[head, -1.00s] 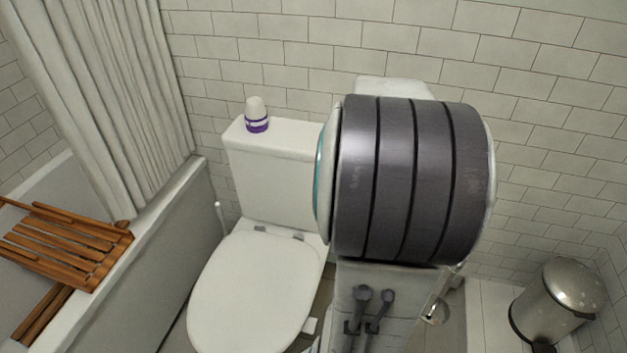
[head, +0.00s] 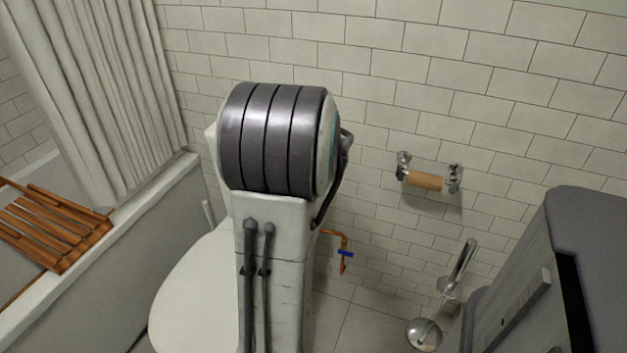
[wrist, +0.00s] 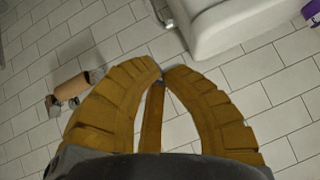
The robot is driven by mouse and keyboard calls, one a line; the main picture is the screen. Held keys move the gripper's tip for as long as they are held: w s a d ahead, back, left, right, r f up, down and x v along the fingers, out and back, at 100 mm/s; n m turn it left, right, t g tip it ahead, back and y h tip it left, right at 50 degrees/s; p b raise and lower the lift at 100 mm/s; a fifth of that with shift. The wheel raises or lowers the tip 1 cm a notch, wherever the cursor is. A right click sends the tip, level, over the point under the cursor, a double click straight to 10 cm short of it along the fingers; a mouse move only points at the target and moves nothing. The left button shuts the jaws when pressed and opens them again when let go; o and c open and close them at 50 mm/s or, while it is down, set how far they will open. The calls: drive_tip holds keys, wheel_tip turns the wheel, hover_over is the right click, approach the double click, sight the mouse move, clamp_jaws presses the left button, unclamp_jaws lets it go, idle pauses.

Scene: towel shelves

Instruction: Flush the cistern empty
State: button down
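The white toilet cistern (head: 211,145) shows only as a sliver in the head view, because my arm hides most of it. In the wrist view the cistern (wrist: 225,25) is at the upper right, beyond my fingertips. A thin dark piece (wrist: 157,14) sits by its left edge; I cannot tell whether it is the flush lever. The toilet's white lid (head: 190,290) is down. My gripper (wrist: 163,73) has yellow-brown fingers with tips together and nothing visible held between them. The gripper is hidden in the head view.
A holder with a bare cardboard roll (head: 424,181) is on the tiled wall, right of my arm. A copper pipe with a blue tap (head: 345,253) and a toilet brush (head: 458,265) are lower. The bathtub (head: 130,240), with a wooden rack (head: 50,228), is left.

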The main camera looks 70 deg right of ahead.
drive_tip(key=shift+d+f, duration=0.1)
drive_tip(key=shift+d, duration=0.05)
idle(0.3)
drive_tip(key=shift+a+f+b+x, duration=0.3)
drive_tip(key=shift+b+x, duration=0.55)
drive_tip(key=shift+x, duration=1.3)
drive_tip(key=shift+a+f+b+x, duration=0.35)
drive_tip(key=shift+b+x, duration=0.5)
drive_tip(key=shift+x, duration=1.25)
drive_tip(key=shift+a+f+b+x, duration=0.3)
drive_tip(key=shift+b+x, duration=0.55)
drive_tip(key=shift+x, duration=1.3)
drive_tip(key=shift+w, duration=0.15)
